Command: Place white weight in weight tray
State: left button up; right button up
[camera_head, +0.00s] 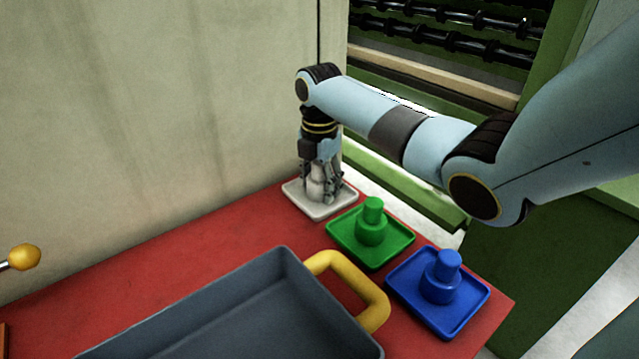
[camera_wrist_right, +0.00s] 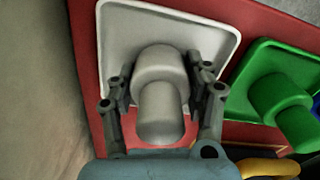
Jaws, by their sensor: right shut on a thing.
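The white weight (camera_wrist_right: 162,105) is a stepped cylinder standing at the white tray (camera_head: 299,201), near the wall on the red table. My right gripper (camera_head: 319,190) reaches down over it and is shut on it. In the right wrist view, the fingers of my right gripper (camera_wrist_right: 162,92) sit on both sides of the weight, with the white tray (camera_wrist_right: 113,41) behind it. I cannot tell whether the weight's base touches the tray. My left gripper is in neither view.
A green weight (camera_head: 372,224) on a green tray and a blue weight (camera_head: 442,275) on a blue tray stand to the right. A large grey bin (camera_head: 284,262) with a yellow handle (camera_head: 362,285) fills the front. A yellow knob (camera_head: 24,257) is at left.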

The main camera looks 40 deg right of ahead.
jog(key=shift+f, duration=0.1)
jog(key=o, duration=1.4)
jog(key=shift+c, duration=0.2)
notch_tip(320, 180, up, 12)
jog(key=shift+r+p, duration=0.15)
jog(key=shift+p, duration=0.15)
